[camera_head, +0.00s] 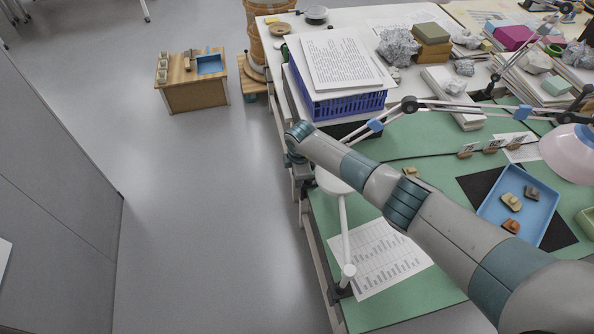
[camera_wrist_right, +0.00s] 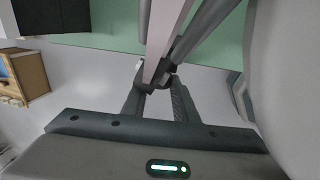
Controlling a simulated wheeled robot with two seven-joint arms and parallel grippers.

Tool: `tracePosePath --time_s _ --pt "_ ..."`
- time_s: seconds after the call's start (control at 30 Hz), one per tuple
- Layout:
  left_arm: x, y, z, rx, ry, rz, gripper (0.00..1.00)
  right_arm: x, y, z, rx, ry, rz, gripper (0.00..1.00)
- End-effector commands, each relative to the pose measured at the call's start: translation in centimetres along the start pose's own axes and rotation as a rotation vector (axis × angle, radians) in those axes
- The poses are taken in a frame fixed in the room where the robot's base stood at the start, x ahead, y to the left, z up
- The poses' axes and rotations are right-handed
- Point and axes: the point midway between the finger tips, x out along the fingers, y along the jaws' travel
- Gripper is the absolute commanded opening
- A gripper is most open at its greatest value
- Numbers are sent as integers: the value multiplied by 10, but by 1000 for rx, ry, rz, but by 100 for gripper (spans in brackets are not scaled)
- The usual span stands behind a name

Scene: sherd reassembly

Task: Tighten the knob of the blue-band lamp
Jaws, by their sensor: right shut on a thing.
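The blue-band lamp's jointed arm, with its blue band (camera_head: 375,125), runs above the table's left side to a dark elbow joint (camera_head: 409,104) and on to a pale pink shade (camera_head: 570,155) at the right. My right arm reaches across the table to its left edge; its fingers are hidden in the head view. In the right wrist view my right gripper (camera_wrist_right: 156,88) is shut on a dark part at the foot of a pale bar (camera_wrist_right: 165,35). This part seems to be the lamp's knob (camera_wrist_right: 152,73), mostly covered by the fingertips. My left gripper is not in view.
A blue basket (camera_head: 345,105) with papers stands just beyond my wrist. A white post (camera_head: 346,235) rises at the table's left edge. A blue tray (camera_head: 530,220) with sherds lies right of my forearm.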

Motion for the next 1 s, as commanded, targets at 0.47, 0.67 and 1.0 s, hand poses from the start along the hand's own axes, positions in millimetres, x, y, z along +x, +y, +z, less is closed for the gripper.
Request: tracePosePath --time_s 0.47,0.67,1.0 --pt "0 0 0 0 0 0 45 0 0 0 0 1 6 45" --pt "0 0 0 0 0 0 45 0 0 0 0 1 6 45" --pt "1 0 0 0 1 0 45 -12 1 0 1 2 6 45"
